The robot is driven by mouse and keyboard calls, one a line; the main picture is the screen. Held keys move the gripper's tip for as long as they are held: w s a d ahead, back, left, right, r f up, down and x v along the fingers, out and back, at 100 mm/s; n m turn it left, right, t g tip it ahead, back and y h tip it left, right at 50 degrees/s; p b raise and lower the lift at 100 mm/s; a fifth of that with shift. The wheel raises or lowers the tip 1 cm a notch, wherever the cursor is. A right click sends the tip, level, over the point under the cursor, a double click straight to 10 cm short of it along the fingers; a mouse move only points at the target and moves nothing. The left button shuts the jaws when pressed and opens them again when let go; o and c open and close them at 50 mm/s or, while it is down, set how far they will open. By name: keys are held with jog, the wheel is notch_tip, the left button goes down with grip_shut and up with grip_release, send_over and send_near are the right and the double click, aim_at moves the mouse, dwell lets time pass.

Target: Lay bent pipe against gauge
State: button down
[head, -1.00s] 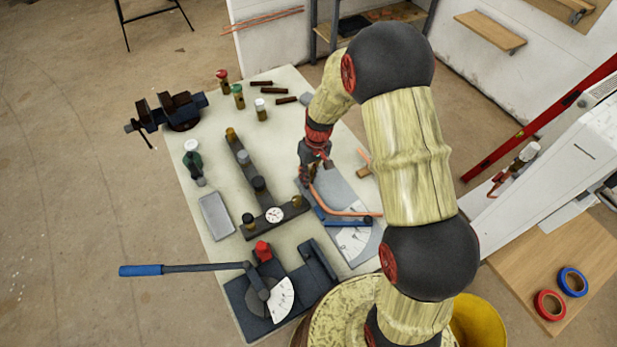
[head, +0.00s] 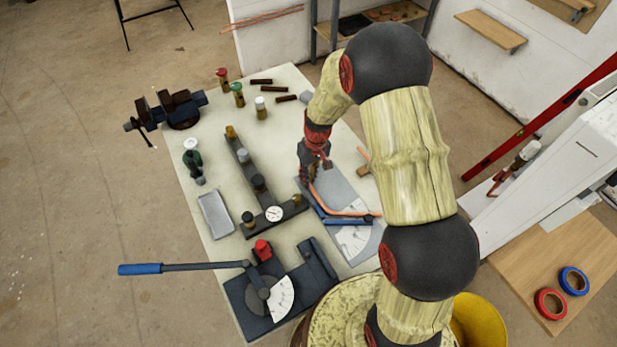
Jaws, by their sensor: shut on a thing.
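The bent copper pipe (head: 345,212) lies over the gauge, its bend near the gauge's blue bar. The gauge (head: 352,240) is a grey plate with a white angle scale and a blue bar (head: 345,221), at the right side of the bench. My gripper (head: 311,180) is shut on the upper end of the pipe, at the gauge's upper left edge. The pipe's long leg runs right along the blue bar, close to it; I cannot tell whether they touch. My arm hides the gauge's right surroundings.
A pipe bender (head: 268,295) with a blue-ended lever (head: 140,269) stands at the front. A dark fixture with a dial (head: 274,214) is left of the gauge. A grey tray (head: 215,215) lies at left.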

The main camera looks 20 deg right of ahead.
jog(key=c, duration=1.8)
grip_release()
notch_tip(320, 180, up, 12)
jog(key=d, duration=0.1)
jog(key=shift+w+d, duration=0.2)
jog(key=shift+d, duration=0.05)
